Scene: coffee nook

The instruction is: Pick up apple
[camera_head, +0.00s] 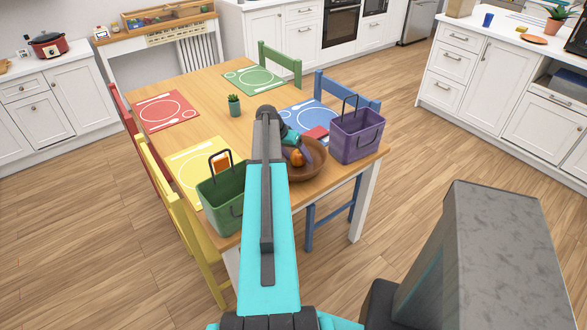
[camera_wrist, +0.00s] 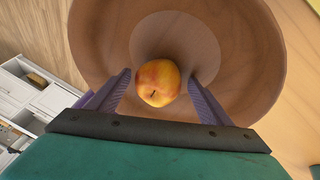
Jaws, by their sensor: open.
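A yellow-orange apple (camera_wrist: 157,83) lies in a brown wooden bowl (camera_wrist: 250,60). In the head view the apple (camera_head: 297,158) shows as a small orange shape in the bowl (camera_head: 317,169) near the table's end, partly covered by my arm. My gripper (camera_wrist: 159,78) is open over the bowl, with one purple finger on each side of the apple in the wrist view. Gaps show between the fingers and the apple. In the head view the gripper (camera_head: 304,150) is partly hidden behind my arm.
A purple basket (camera_head: 357,136) stands right of the bowl and a green basket (camera_head: 222,199) stands left. A small potted plant (camera_head: 235,105) stands farther back on the wooden table (camera_head: 205,92). Coloured chairs surround the table.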

